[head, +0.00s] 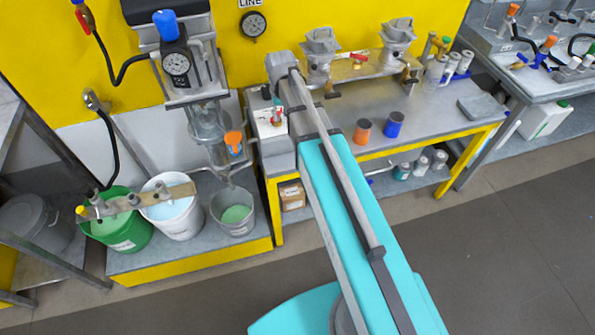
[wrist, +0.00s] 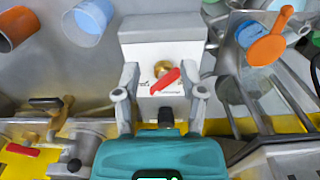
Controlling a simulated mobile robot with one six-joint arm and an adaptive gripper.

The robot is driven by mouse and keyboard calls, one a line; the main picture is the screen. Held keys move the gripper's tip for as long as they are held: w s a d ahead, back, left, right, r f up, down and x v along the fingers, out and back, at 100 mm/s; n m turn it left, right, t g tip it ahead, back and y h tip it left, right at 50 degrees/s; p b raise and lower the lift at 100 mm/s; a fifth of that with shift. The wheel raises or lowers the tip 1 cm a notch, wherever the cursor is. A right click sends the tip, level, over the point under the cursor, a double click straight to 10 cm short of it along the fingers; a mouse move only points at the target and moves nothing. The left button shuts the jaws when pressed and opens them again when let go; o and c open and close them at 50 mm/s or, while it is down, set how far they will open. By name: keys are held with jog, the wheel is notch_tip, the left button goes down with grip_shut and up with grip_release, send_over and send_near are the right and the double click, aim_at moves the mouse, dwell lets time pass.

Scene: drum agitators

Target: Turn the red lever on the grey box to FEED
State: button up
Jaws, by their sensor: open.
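The grey box (wrist: 162,50) has a pale front plate with a brass hub and a red lever (wrist: 166,81). In the wrist view the lever slants from lower left to upper right. Small marks on the plate are too small to read. My gripper (wrist: 161,78) is open, one finger on each side of the lever, with nothing held between them. Whether either finger touches the lever I cannot tell. In the head view the box (head: 271,134) stands at the bench's left end, partly hidden by my arm; a bit of the red lever (head: 277,117) shows.
An orange cup (head: 362,131) and a blue cup (head: 393,124) stand on the bench right of the box. Valves and funnels line the bench's back.

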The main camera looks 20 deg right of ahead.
jog(key=s+f+b, duration=0.4)
jog(key=s, duration=0.4)
jog(key=s+f+b, duration=0.4)
jog(key=s, duration=0.3)
jog(key=shift+s+f, duration=0.3)
jog(key=shift+s, duration=0.05)
jog(key=shift+d, duration=0.1)
